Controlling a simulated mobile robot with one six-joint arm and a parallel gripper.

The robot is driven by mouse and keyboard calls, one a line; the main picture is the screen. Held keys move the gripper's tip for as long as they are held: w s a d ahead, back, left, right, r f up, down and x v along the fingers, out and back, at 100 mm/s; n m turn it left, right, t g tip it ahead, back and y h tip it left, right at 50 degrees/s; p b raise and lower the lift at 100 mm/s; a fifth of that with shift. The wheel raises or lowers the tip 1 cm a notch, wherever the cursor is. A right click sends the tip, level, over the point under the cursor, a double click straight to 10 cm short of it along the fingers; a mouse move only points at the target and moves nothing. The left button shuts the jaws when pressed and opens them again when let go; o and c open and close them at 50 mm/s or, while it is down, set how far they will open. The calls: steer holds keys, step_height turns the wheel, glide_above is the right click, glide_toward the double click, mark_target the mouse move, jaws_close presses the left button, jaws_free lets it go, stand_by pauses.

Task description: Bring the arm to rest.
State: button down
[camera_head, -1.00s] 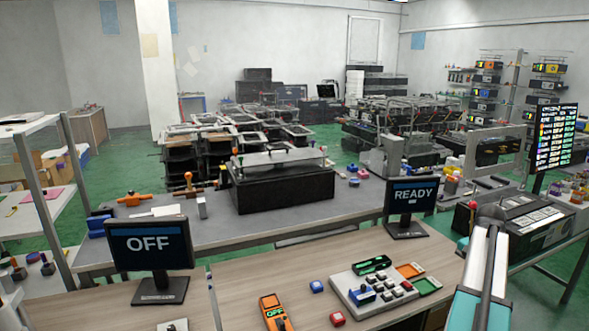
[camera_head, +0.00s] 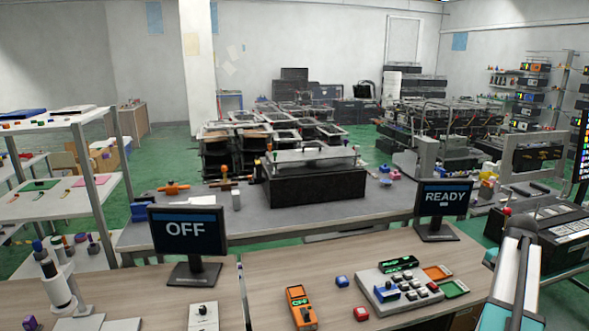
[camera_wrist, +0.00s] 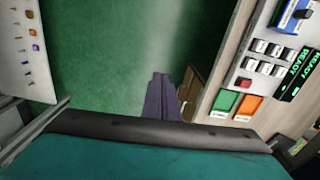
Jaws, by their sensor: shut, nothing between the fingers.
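My arm shows at the lower right of the head view as a white and teal link that rises to a dark grey joint. Its far end is hidden there, so I cannot see the gripper in that view. In the wrist view my gripper (camera_wrist: 160,92) shows as two dark fingers close together, shut and empty. The fingers are over green floor (camera_wrist: 95,60), with the edge of a wooden desk to their right. They touch nothing that I can make out.
On the wooden desk, a button panel (camera_head: 410,287) stands near my arm, with an orange lever box (camera_head: 300,306) to its left. An OFF screen (camera_head: 187,234) and a READY screen (camera_head: 443,200) stand behind. A shelf (camera_head: 92,160) is at left.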

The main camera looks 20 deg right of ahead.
steer(key=w+a+f+n+g+y, duration=0.1)
steer(key=w+a+f+n+g, duration=0.2)
steer(key=a+f, duration=1.25)
steer(key=w+a+f+n+g+y, duration=0.1)
steer(key=w+a+f+n, duration=0.3)
steer(key=a+f, duration=1.1)
steer(key=s+a+f+n+g, duration=0.15)
steer(key=s+a+f, duration=0.3)
steer(key=a, duration=0.45)
steer(key=s+a+f+n+g, duration=0.15)
steer(key=s+a+f, duration=0.3)
steer(key=a, duration=0.45)
steer(key=s+a+f+n+h, duration=0.1)
steer(key=s+a+f+n, duration=0.2)
steer(key=s, duration=0.4)
steer(key=s+a+f+n+t, duration=0.1)
steer(key=s+a+f+n, duration=0.2)
steer(key=s, duration=0.4)
steer(key=shift+a+f+n+h, duration=0.2)
steer(key=shift+a+n+h, duration=0.3)
steer(key=shift+n, duration=0.3)
